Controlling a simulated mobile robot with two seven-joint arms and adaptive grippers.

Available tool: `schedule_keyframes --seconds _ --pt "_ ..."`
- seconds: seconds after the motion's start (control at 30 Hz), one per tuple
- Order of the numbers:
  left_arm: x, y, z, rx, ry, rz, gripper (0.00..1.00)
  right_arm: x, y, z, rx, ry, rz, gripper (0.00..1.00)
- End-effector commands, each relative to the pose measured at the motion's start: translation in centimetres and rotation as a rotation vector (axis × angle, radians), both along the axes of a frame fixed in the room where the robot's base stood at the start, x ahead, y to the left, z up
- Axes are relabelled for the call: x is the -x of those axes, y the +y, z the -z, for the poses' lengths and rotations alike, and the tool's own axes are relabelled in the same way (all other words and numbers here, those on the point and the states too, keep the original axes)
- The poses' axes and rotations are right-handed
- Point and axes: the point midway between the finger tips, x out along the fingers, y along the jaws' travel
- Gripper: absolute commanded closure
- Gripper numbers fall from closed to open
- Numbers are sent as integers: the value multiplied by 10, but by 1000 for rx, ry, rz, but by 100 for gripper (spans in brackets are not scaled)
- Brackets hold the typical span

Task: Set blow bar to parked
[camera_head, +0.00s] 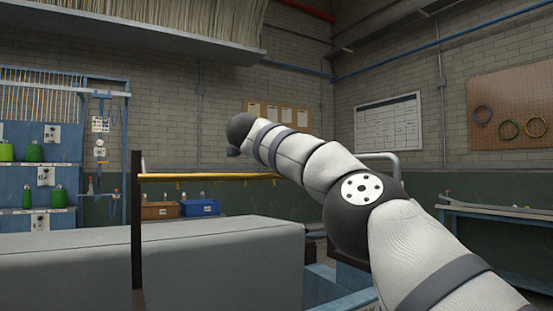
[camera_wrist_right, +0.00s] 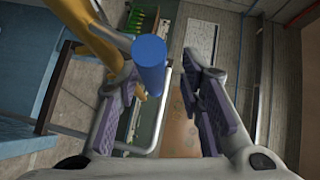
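The blow bar (camera_head: 210,177) is a long yellow bar with small nozzles along its underside. In the head view it runs level from a dark upright post (camera_head: 137,220) at left to behind my right arm. In the right wrist view a yellow arm-like part (camera_wrist_right: 92,30) comes in from the top left, beside a blue cylinder (camera_wrist_right: 150,65) that looks like a handle. My right gripper (camera_wrist_right: 163,98) is open. The blue cylinder shows between its fingers, closer to the left finger, and I cannot tell whether they touch. My left gripper is in neither view.
A large grey block (camera_head: 220,265) fills the lower left under the bar. A bent pale tube (camera_head: 385,156) stands behind my right arm. A blue rack (camera_head: 55,150) with green bottles is at the left wall. Orange and blue bins (camera_head: 200,207) stand behind the bar.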

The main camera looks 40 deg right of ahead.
Motion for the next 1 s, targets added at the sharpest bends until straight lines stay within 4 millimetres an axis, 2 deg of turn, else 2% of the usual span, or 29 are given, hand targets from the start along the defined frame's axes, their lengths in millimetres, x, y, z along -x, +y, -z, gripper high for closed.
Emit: schedule_keyframes --seconds 0.33,0.43,0.7,0.83,1.0 --pt "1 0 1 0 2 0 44 4 9 1 -1 6 -5 65" --pt "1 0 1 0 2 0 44 14 20 -1 0 5 -6 65" --pt "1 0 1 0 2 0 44 57 74 -13 1 2 -3 65" --pt "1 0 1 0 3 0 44 68 89 -16 1 2 -2 65" --pt "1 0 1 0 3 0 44 73 94 -16 0 3 0 65"
